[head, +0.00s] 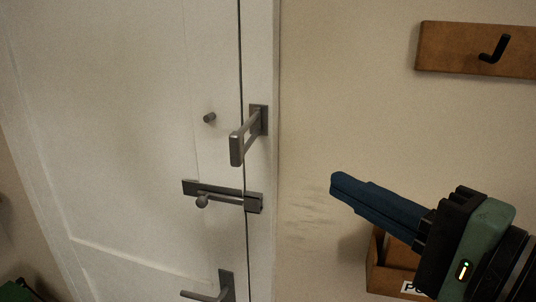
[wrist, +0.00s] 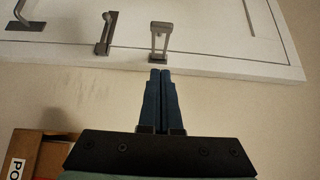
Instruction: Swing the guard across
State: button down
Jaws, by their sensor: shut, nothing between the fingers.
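The guard (head: 238,149) is a grey metal loop on a plate on the door frame, right of the door's edge. It sticks out into the room. A short grey stud (head: 209,117) stands bare on the white door (head: 130,120), left of the guard and apart from it. My gripper (head: 335,181) has blue fingers, shut and empty, in front of the wall to the lower right of the guard. In the wrist view the fingertips (wrist: 160,72) point at the guard (wrist: 160,41), with a small gap in the picture; the stud is not clear there.
A slide bolt (head: 222,195) sits below the guard, and a lever handle (head: 215,290) below that. A wooden wall box (head: 378,276) with a partly hidden label is behind my gripper. A wooden board with a black hook (head: 494,49) hangs upper right. The wall between guard and gripper is clear.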

jog(key=s+a+p+x, duration=0.1)
jog(key=p+x, duration=0.4)
jog(key=x, duration=0.7)
jog(key=shift+a+p, duration=0.4)
jog(key=shift+a, duration=0.5)
jog(key=shift+w, duration=0.15)
